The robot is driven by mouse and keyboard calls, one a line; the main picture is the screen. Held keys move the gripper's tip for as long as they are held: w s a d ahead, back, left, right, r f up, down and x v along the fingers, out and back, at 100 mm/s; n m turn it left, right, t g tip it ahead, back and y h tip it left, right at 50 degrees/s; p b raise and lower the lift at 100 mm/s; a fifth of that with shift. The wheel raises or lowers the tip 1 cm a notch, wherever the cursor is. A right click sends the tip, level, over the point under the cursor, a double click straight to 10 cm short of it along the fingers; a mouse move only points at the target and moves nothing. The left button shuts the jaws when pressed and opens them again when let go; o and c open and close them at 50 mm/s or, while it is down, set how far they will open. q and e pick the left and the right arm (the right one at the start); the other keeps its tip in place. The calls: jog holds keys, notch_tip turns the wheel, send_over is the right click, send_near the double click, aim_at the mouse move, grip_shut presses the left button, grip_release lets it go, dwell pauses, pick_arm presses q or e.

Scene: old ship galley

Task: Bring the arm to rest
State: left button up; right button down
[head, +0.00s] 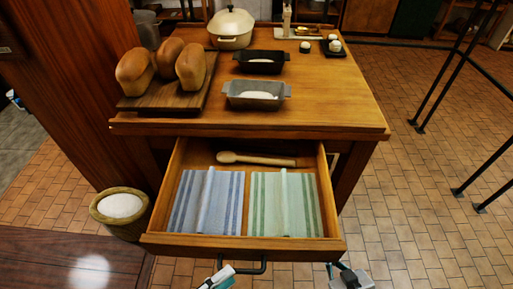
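My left gripper (218,278) shows at the bottom edge, just left of the drawer's dark handle (245,267). It looks apart from the handle, though I cannot be sure. Only its upper part is in the picture, and I cannot tell whether its fingers are open. My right gripper (348,277) is at the bottom edge right of the handle, in front of the drawer and mostly cut off. Its finger state is unclear too. The wooden drawer (160,239) is pulled open, holding a blue-striped towel (185,203), a green-striped towel (267,205) and a wooden spoon (255,159).
The table (335,100) bears a board (165,101) with three loaves, a cream pot (231,28), two loaf tins (256,95) and a small dark tray (333,51). A bucket (121,206) of white stuff stands left of the drawer. Black rails (450,85) stand right; tiled floor (420,215) lies clear between.

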aim_at(235, 269)
pick_arm(q)
jog(key=shift+x, duration=2)
jog(key=shift+f, duration=0.1)
